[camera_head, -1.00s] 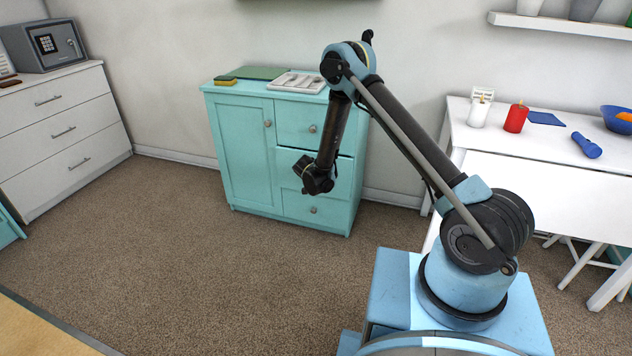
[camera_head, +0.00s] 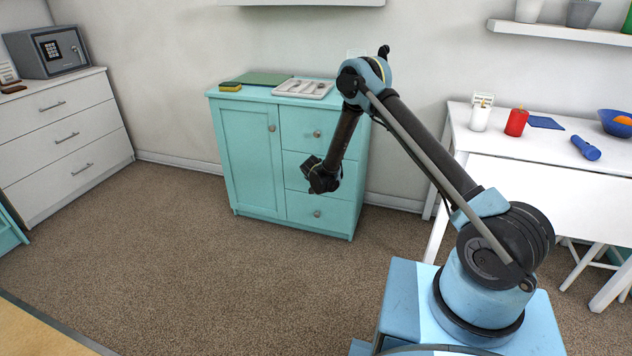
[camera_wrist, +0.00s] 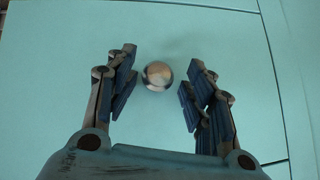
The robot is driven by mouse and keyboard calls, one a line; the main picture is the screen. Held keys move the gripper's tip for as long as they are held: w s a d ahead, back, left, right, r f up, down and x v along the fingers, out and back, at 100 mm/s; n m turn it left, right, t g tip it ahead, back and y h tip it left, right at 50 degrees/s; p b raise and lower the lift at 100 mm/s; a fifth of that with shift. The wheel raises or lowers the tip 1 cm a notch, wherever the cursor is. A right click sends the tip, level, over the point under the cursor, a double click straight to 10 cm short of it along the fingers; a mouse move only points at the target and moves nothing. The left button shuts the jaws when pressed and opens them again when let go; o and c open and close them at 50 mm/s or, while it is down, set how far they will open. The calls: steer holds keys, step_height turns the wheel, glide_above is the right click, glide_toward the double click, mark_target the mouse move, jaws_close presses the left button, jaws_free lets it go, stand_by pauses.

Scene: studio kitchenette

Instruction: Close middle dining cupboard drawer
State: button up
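The turquoise dining cupboard (camera_head: 250,160) stands against the back wall, with a door on the left and a column of three drawers on the right. The middle drawer (camera_head: 292,166) looks flush with the front, though my arm covers part of it. My gripper (camera_head: 317,178) is in front of that drawer. In the wrist view, a turquoise drawer face (camera_wrist: 60,60) fills the picture, with thin seams at its edges. Its round metal knob (camera_wrist: 158,76) shows between the two spread fingers of my gripper (camera_wrist: 157,90). The fingers are open, with space on both sides of the knob.
A cutlery tray (camera_head: 303,88), a green board (camera_head: 263,78) and a sponge (camera_head: 230,87) lie on the cupboard top. A white table (camera_head: 540,185) stands at the right and a white dresser (camera_head: 60,140) at the left. The carpet (camera_head: 200,270) between is clear.

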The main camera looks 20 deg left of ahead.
steer(key=shift+w+d+r, duration=0.15)
steer(key=shift+w+d, duration=0.05)
steer(key=v, duration=1.2)
steer(key=shift+s+a, duration=0.2)
